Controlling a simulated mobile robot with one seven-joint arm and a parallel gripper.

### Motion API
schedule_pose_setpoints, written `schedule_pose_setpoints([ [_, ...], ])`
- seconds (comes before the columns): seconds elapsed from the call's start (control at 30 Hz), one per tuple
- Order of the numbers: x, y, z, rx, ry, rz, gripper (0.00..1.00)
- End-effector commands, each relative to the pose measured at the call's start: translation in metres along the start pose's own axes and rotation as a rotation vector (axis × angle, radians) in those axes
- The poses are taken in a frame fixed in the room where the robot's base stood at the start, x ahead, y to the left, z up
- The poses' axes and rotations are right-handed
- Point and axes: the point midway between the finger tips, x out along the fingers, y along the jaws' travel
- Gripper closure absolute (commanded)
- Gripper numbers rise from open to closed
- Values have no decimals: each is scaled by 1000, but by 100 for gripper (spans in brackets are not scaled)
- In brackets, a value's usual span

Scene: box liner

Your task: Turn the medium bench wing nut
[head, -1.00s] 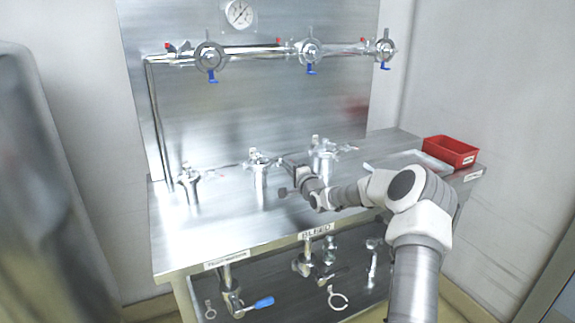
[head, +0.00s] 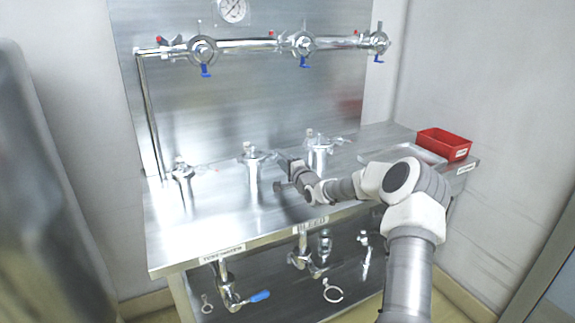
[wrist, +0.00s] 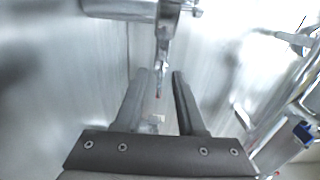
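The medium bench fitting (head: 252,180) is the middle of three upright steel fittings on the bench, with a clamp at its top. My gripper (head: 280,162) is just right of that clamp, at about its height. In the wrist view my gripper (wrist: 162,75) is open, with a gap between its two dark fingers. A narrow metal clamp part (wrist: 163,48), which looks like the wing nut and its bolt, reaches down from the fitting at the top to the gap between the fingertips. I cannot tell whether the fingers touch it. In the head view the wing nut is too small to make out.
A smaller fitting (head: 184,188) stands to the left and a larger one (head: 318,155) to the right, close behind my gripper. A red bin (head: 444,144) and a tray (head: 402,152) are at the right. A pipe with valves (head: 250,44) runs along the back panel.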

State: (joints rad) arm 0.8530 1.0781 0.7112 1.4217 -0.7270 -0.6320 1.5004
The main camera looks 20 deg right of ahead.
Motion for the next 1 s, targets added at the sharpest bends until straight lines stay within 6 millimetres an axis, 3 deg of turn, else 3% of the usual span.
schedule_pose_setpoints([
  [0.27, -28, -1, -1, 1, 1, 2, 61],
  [1.0, -159, -1, -1, -1, 1, 0, 61],
])
